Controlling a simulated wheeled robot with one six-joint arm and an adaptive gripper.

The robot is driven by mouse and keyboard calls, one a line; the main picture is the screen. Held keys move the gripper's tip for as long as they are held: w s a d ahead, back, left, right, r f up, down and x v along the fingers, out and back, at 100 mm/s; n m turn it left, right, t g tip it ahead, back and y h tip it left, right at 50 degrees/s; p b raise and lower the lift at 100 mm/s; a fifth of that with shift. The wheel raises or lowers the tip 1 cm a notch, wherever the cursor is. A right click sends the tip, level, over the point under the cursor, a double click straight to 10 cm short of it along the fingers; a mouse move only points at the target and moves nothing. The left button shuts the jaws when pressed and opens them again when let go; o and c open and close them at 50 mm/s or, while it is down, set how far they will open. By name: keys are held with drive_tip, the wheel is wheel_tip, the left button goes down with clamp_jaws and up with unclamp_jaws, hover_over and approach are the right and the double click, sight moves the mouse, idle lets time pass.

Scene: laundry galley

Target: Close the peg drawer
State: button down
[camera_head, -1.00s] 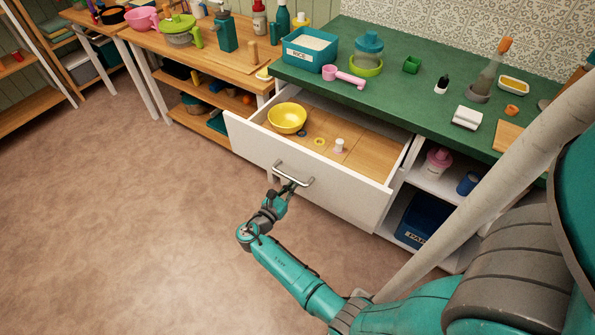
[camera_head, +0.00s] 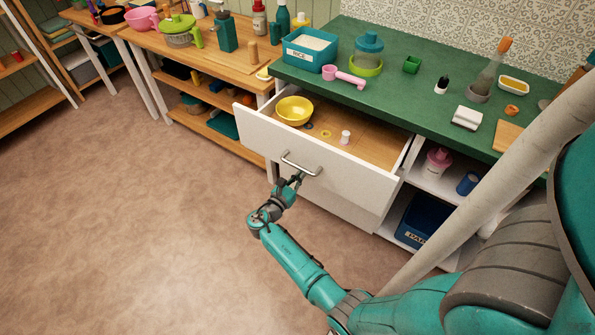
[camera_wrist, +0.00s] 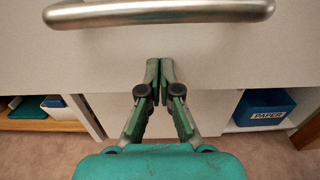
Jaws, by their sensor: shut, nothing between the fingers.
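The white drawer (camera_head: 335,174) under the green counter stands partly open. Its metal bar handle (camera_head: 301,164) is on the front panel, and it shows across the top of the wrist view (camera_wrist: 160,11). Inside the drawer are a yellow bowl (camera_head: 294,110), a small white cylinder (camera_head: 345,137) and a small yellow ring (camera_head: 326,133). My gripper (camera_head: 299,177) is shut and empty, at the drawer front just below the handle. In the wrist view its fingertips (camera_wrist: 160,62) point at the white front panel; I cannot tell for sure whether they touch it.
The green counter (camera_head: 400,85) above holds a rice box (camera_head: 309,51), a pink scoop (camera_head: 344,76) and other items. Open shelves right of the drawer hold a blue paper bin (camera_head: 420,220). A wooden bench (camera_head: 205,55) stands left. The floor in front is clear.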

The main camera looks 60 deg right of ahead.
sight(332, 137)
drive_tip(key=shift+w+d, duration=0.2)
drive_tip(key=shift+d, duration=4.75)
drive_tip(key=shift+w+d, duration=0.15)
drive_tip(key=shift+d, duration=4.9)
drive_tip(key=shift+d, duration=1.35)
drive_tip(key=shift+s+a, duration=0.1)
drive_tip(key=shift+a, duration=4.4)
